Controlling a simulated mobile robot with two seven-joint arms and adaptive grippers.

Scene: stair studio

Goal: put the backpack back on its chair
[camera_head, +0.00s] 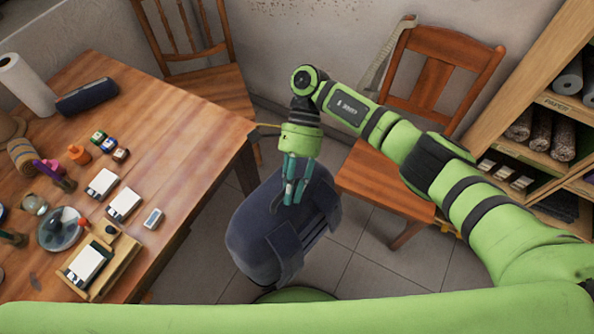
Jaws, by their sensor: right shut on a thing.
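A dark navy backpack (268,236) hangs tilted from my right gripper (296,196), whose fingers are shut on its upper part. It is over the grey tiled floor, between the table and a wooden chair. That chair (381,184) stands on the right, against the wall, with a bare seat partly hidden behind my right arm. A light strap hangs at the left side of its backrest. Another wooden chair (205,90) with a spindle back stands at the upper left, behind the table. Which chair is the backpack's own, I cannot tell. My left gripper is not in view.
A wooden table (185,130) fills the left, holding a dark cylindrical case (87,97), a paper roll (26,84), small bottles, white cards and a wooden tray (120,262). A shelf unit (570,104) with rolls stands at the right. Tiled floor (345,262) is open below the right chair.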

